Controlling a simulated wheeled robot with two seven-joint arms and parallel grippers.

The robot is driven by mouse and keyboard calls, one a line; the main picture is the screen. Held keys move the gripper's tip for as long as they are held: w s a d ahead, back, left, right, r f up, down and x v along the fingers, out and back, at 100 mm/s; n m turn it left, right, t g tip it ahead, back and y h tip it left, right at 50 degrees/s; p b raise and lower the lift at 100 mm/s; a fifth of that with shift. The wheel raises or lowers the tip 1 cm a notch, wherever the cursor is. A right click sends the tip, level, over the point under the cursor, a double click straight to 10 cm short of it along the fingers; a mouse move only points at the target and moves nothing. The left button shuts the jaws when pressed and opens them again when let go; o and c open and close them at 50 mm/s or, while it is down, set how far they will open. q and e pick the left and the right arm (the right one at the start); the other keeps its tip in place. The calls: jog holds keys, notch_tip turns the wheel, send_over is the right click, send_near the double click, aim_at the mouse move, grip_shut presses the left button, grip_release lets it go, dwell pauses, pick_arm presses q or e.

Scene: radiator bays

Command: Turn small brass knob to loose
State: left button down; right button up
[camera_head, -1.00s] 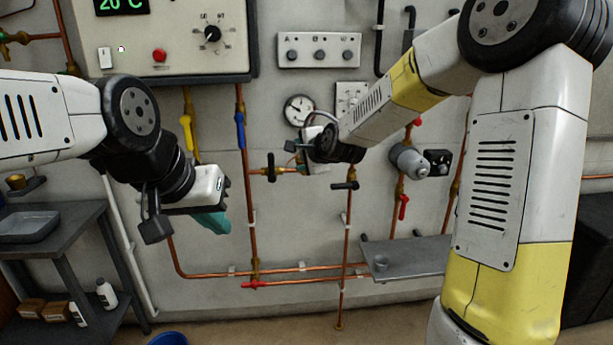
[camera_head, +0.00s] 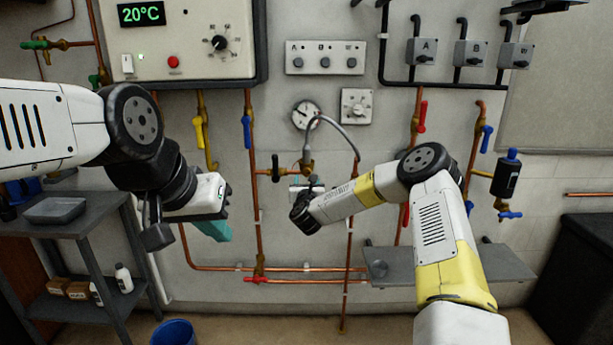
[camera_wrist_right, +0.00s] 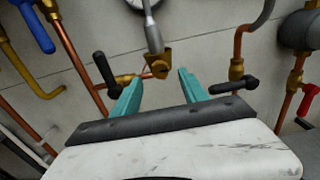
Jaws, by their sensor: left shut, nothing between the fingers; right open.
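A small brass knob (camera_wrist_right: 160,69) sits on a brass fitting (camera_wrist_right: 153,60) under a grey hose in the right wrist view. The fitting also shows in the head view (camera_head: 307,167). My right gripper (camera_wrist_right: 158,79) is open, its teal fingers pointing at the fitting. The knob appears between the fingertips in the picture; I cannot tell whether they touch it. In the head view my right gripper (camera_head: 303,188) is just below the fitting, its fingers mostly hidden. My left gripper (camera_head: 215,230) is shut and empty, away from the knob at the left.
A black-handled valve (camera_wrist_right: 107,70) is left of the fitting, and another black handle (camera_wrist_right: 238,84) is to the right. Copper pipes (camera_head: 256,215) run along the wall. A gauge (camera_head: 306,115) is above. A grey shelf (camera_head: 410,265) stands below right.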

aim_at(307, 172)
jog(key=shift+w, duration=2.7)
grip_shut()
